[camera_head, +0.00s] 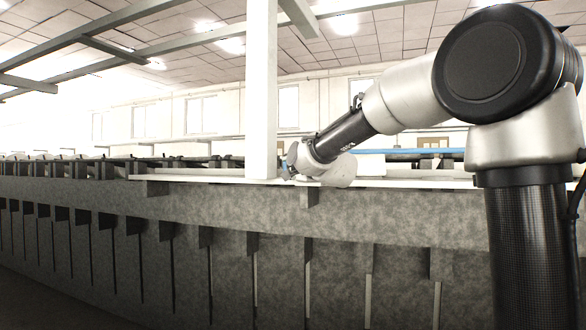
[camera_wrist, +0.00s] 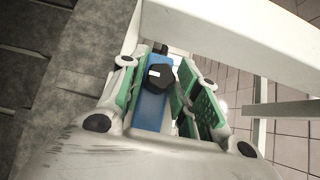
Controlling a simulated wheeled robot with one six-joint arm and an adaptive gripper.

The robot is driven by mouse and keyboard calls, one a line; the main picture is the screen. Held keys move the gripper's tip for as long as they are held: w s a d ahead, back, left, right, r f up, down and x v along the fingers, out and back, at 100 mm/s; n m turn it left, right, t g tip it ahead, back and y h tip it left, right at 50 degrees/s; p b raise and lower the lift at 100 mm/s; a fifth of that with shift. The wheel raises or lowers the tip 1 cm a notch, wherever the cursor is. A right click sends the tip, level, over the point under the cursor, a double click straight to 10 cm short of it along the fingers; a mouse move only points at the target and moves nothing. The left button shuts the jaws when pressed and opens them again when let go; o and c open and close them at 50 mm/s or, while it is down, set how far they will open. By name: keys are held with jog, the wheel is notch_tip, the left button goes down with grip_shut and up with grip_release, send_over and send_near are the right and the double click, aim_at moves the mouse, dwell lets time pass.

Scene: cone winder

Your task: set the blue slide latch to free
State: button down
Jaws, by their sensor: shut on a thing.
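The blue slide latch (camera_wrist: 152,108) shows in the wrist view as a blue strip with a black knob (camera_wrist: 160,78) and a small white mark on it. My gripper (camera_wrist: 165,85) is around the latch, with a green-padded finger on each side, and is shut on the knob. The fingers hide part of the latch. In the head view my gripper (camera_head: 289,162) is small, at the far end of my arm beside the white post. The latch cannot be made out there.
A white post (camera_head: 261,90) stands close to my gripper. The long grey machine (camera_head: 220,208) runs across the head view, with a pale ledge (camera_head: 215,180) along its top. A white beam (camera_wrist: 235,35) crosses the upper right of the wrist view.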

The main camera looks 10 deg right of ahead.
jog(key=shift+a, duration=0.1)
jog(key=c, duration=1.2)
grip_release()
jog(key=shift+w+a, duration=0.1)
jog(key=s, duration=0.4)
jog(key=s+d, duration=0.1)
jog(key=s, duration=0.3)
jog(key=s+d, duration=0.1)
jog(key=s, duration=0.3)
jog(key=shift+w, duration=0.1)
